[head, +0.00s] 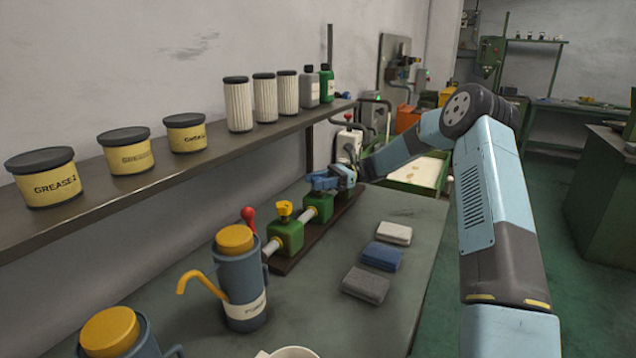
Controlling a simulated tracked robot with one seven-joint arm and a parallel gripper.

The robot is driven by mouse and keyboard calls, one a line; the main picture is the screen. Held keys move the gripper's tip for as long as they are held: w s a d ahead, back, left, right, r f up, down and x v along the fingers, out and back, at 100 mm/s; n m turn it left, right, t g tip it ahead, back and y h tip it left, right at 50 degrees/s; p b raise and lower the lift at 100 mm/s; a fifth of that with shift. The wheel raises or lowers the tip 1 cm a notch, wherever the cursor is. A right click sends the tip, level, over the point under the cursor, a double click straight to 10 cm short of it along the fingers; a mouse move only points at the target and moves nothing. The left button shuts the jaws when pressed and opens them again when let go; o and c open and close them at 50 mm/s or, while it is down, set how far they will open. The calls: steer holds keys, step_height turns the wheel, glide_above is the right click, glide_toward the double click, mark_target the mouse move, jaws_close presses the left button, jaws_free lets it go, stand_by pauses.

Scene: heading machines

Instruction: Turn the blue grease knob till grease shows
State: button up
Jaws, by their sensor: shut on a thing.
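The blue grease knob (319,182) sits on top of the farther green block (319,207), on a dark rail at the back of the bench. My gripper (331,179) reaches in from the right and is shut on the blue knob, partly covering it. A nearer green block (287,237) carries a yellow knob (284,209). A pale pipe links the two blocks. No grease can be made out at the blocks from this distance.
A red-topped lever (249,216) and a grey pump can (240,285) with a yellow lid stand nearer on the bench. Folded cloths (382,256) lie right of the rail. A wall shelf (200,158) with tubs, filters and bottles runs above. The bench's right front is clear.

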steer(key=shift+w+r, duration=0.15)
steer(key=o, duration=0.9)
steer(key=shift+o, duration=0.2)
steer(key=v, duration=1.4)
steer(key=shift+f, duration=0.25)
